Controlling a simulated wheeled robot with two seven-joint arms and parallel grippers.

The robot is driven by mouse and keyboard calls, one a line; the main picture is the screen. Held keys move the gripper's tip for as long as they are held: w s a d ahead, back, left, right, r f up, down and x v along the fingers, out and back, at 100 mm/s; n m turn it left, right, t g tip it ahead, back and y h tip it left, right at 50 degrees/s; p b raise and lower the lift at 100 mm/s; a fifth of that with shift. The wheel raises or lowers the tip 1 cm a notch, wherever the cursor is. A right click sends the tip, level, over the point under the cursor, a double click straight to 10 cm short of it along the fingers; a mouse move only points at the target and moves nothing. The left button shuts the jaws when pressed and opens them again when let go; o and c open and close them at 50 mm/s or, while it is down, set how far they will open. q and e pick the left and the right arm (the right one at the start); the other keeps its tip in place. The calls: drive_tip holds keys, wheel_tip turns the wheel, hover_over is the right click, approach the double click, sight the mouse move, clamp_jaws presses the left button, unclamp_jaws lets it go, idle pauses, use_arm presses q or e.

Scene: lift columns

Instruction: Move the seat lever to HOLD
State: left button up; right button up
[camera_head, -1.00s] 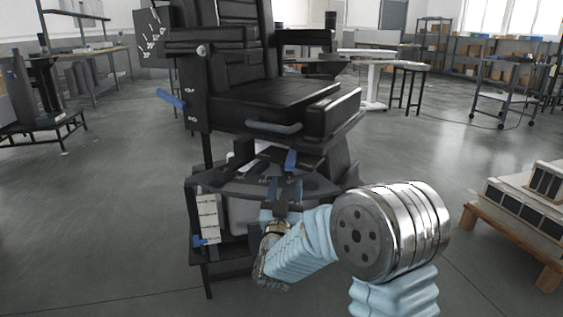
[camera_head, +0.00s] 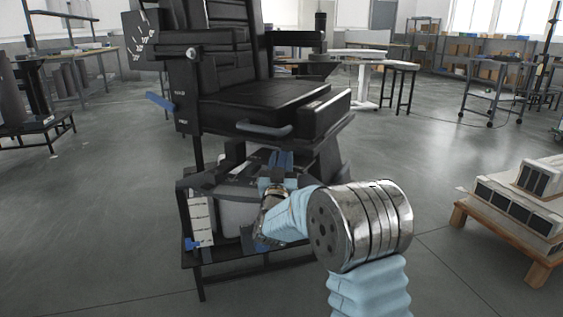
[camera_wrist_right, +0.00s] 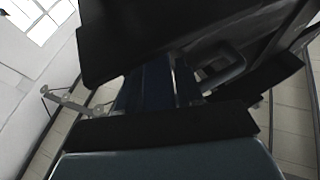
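A black padded chair (camera_head: 262,103) stands on a dark frame. A blue lever (camera_head: 159,101) sticks out left of its side plate, beside small white labels too blurred to read. A grey-blue bar handle (camera_head: 264,130) runs along the seat's front edge. My right gripper (camera_head: 281,160) is under the seat, at the place of a small upright blue lever now not distinguishable from the fingers. In the right wrist view, the gripper's blue fingers (camera_wrist_right: 160,86) reach forward below a dark chair part; whether anything is between them is unclear. My left gripper is out of view.
A white labelled strip (camera_head: 201,220) and a small blue part (camera_head: 192,244) are on the lower frame at left. A wooden pallet with boxes (camera_head: 510,235) stands at right. Open floor (camera_head: 420,150) lies between chair and pallet.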

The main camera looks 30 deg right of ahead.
clamp_jaws()
drive_tip(key=m+g+h, duration=0.1)
drive_tip(key=w+a+m+g+h, duration=0.1)
drive_tip(key=m+g+h, duration=0.1)
drive_tip(key=g+h, duration=0.1)
drive_tip(key=shift+w+a, duration=0.25)
drive_tip(key=shift+a, duration=0.05)
drive_tip(key=shift+o, duration=2.1)
unclamp_jaws()
drive_tip(key=v, duration=1.4)
